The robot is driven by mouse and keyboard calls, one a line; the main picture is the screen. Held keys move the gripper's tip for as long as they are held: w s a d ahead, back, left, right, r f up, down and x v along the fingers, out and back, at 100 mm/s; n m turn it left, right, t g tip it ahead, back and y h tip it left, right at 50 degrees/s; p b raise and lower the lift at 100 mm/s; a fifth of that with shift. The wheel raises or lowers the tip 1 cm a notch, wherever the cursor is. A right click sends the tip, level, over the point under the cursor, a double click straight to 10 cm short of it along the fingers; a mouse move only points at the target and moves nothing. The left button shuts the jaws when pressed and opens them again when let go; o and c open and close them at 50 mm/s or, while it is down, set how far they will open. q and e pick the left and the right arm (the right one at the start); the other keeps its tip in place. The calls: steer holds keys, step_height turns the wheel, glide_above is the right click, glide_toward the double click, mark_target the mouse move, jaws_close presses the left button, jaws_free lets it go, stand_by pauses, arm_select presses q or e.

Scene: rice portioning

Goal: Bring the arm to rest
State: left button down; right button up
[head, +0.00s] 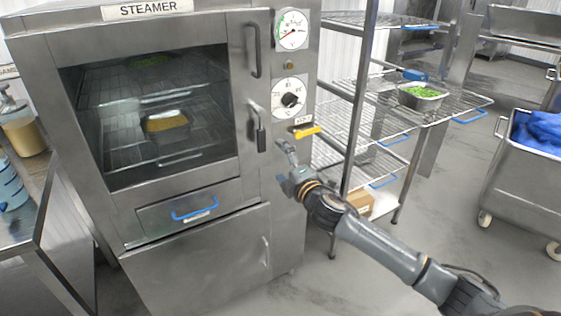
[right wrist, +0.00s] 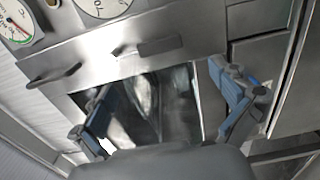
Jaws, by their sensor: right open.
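My right gripper (head: 287,160) is in front of the steamer's right side, below the yellow vent lever (head: 306,131). Its two fingers stand apart and empty in the right wrist view (right wrist: 165,110). My right arm reaches in from the lower right of the head view. The steamer (head: 200,260) has its glass door shut, with a pan of yellow food (head: 166,122) on a rack inside. My left gripper does not show in either view.
A wire rack (head: 350,90) stands right of the steamer, with a pan of green food (head: 421,97) on a shelf. A steel cart (head: 520,190) with blue cloth (head: 540,130) is at the far right. A counter (head: 62,180) is at the left. Floor is clear between rack and cart.

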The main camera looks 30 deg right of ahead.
step_height(320, 180, down, 19)
steer(key=s+d+m+g+h, duration=0.1)
steer(key=s+d+m+g, duration=0.2)
steer(key=m+g, duration=0.1)
steer(key=s+f+m+g, duration=0.2)
steer(key=s+f, duration=0.5)
steer(key=f, duration=0.4)
steer(key=s+f+m+g, duration=0.25)
steer(key=s+f, duration=0.35)
steer(key=f, duration=0.6)
steer(key=s+a+f+m+g, duration=0.2)
steer(key=s+a+f, duration=0.2)
steer(key=s, duration=1)
steer(key=s+a+f+m+g, duration=0.3)
steer(key=s+f, duration=0.7)
steer(key=s, duration=0.4)
steer(key=s+a+f+m+g, duration=0.2)
steer(key=s+f, duration=0.6)
steer(key=s, duration=0.6)
steer(key=a+g, duration=0.1)
steer(key=a, duration=0.1)
steer(key=shift+s+a+y, duration=0.3)
steer(key=shift+a, duration=0.1)
steer(key=shift+m+g, duration=0.25)
